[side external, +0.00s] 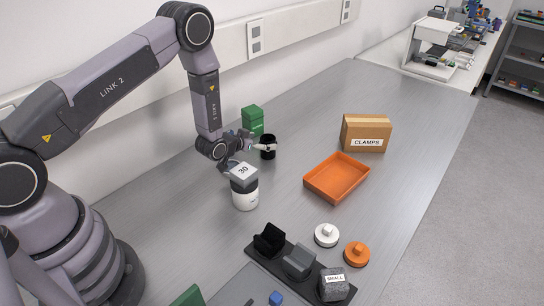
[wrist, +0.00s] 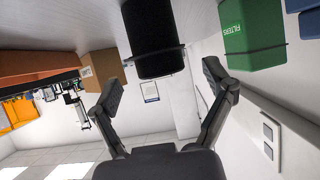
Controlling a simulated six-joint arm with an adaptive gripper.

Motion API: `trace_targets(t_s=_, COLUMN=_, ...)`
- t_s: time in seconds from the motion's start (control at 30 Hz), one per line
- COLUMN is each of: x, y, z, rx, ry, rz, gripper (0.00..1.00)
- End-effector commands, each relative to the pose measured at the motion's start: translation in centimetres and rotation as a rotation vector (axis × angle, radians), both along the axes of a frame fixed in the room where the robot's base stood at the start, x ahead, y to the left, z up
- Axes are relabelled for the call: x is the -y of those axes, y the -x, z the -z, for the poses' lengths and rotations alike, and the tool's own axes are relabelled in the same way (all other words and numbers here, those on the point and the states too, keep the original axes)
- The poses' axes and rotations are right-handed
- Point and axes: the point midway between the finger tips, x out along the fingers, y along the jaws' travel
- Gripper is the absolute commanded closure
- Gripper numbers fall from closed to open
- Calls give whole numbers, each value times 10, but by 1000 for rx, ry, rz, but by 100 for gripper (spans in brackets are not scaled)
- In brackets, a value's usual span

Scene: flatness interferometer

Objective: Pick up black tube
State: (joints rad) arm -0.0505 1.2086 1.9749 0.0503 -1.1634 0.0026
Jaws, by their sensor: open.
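The black tube (side external: 268,154) stands upright on the metal bench, in front of the green box. In the wrist view the tube (wrist: 153,50) is at the top centre, with a thin dark band around it. My gripper (side external: 257,142) is low over the bench, just left of the tube in the side view. In the wrist view my gripper (wrist: 165,80) has its two fingers spread wide, with nothing between the pads. The tube appears just ahead of the fingertips, between their lines. I cannot tell whether a finger touches it.
A green filters box (side external: 253,120) stands close behind the tube; it also shows in the wrist view (wrist: 252,32). A white canister with a dark top (side external: 245,197) stands in front of my gripper. An orange tray (side external: 336,192) and clamps carton (side external: 366,133) are to the right.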

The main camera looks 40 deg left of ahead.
Motion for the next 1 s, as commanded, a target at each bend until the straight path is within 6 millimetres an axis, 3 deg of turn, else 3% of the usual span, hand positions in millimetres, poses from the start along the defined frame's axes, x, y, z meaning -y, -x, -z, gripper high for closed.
trace_targets(t_s=0.2, x=1, y=-26, z=11, rx=0, ry=0, rz=0, gripper=18)
trace_targets(t_s=0.47, x=1, y=-28, z=12, rx=-2, ry=0, rz=0, gripper=18)
trace_targets(t_s=1.0, x=1, y=-27, z=13, rx=-5, ry=0, rz=0, gripper=89)
